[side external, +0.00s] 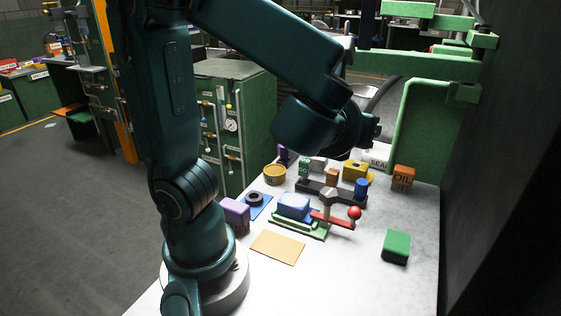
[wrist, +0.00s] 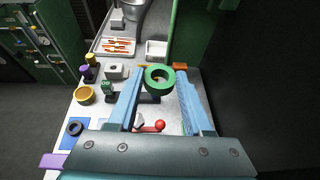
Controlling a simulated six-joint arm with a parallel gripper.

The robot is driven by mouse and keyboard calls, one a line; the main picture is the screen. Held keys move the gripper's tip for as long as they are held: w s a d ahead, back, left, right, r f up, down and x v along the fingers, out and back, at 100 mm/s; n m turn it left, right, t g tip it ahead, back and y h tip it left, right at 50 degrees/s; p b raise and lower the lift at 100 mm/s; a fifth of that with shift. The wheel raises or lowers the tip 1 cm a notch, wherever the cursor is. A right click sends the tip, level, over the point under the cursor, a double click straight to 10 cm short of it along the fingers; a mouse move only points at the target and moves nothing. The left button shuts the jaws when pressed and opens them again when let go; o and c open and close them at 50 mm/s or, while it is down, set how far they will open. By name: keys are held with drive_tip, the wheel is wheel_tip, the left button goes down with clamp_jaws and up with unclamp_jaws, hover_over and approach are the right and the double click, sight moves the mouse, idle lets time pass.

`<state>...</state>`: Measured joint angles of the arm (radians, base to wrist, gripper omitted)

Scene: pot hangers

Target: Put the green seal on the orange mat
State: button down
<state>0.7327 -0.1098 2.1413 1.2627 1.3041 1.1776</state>
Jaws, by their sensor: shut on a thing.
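The green seal, a ring (wrist: 160,87), is between the blue fingertips of my gripper (wrist: 161,76) in the wrist view. My gripper is shut on it, above the far part of the bench. In the side view my wrist is over the back of the bench, and the fingers and seal are hidden or cannot be made out. The orange mat (side external: 278,247) is a flat, bare rectangle at the front of the bench, well apart from the gripper. I cannot make it out in the wrist view.
A blue mat (side external: 266,209) holds a black ring (side external: 255,198). A purple block (side external: 235,211) and a green fixture with a blue block (side external: 293,206) stand near the orange mat. A red-knobbed lever (side external: 354,213) juts out. A green block (side external: 396,246) is at right. The bench's front right is clear.

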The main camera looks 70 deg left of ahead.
drive_tip(key=s+a+f+n+g+y, duration=0.25)
drive_tip(key=s+f+n+g, duration=0.6)
drive_tip(key=n+g, duration=0.7)
drive_tip(key=n+t+h, duration=0.5)
drive_tip(key=n+h, duration=2)
drive_tip(key=n, duration=0.5)
hover_over(322, 300)
wheel_tip(322, 300, down, 10)
drive_tip(key=shift+s, duration=0.1)
drive_tip(key=shift+f, duration=2.05)
